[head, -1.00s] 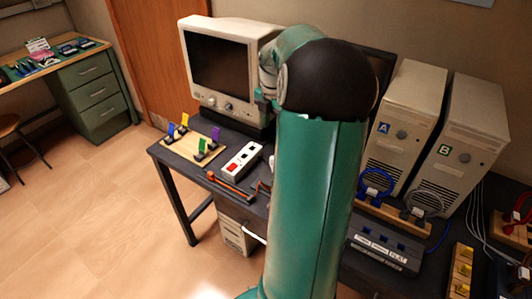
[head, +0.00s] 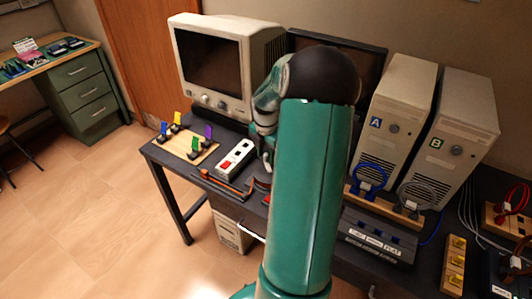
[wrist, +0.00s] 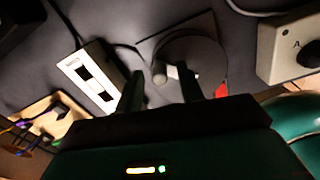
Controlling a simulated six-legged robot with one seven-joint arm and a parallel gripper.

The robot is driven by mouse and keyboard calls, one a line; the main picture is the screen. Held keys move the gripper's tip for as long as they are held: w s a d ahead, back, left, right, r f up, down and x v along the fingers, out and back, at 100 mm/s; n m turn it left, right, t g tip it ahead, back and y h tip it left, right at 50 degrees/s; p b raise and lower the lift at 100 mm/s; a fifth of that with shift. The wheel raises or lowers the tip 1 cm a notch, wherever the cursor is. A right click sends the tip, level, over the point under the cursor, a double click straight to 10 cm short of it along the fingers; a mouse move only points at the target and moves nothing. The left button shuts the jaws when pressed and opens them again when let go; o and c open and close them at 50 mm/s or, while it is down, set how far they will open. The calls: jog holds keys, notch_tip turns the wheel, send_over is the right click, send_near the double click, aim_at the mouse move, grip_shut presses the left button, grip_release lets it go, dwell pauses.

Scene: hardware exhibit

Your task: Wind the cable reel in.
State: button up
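The cable reel (wrist: 205,62) shows in the wrist view as a dark round disc on a square base plate. A pale grey crank knob (wrist: 158,74) stands at the disc's left side. My gripper (wrist: 161,82) is open, one dark finger on each side of the knob in the picture. I cannot tell whether the fingers touch it or are still above it. In the head view my arm hides most of the reel, and the gripper is mostly hidden too.
A CRT monitor (head: 207,62) stands behind. Computer towers A (head: 397,120) and B (head: 452,130) stand to the right.

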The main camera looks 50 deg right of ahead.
grip_shut()
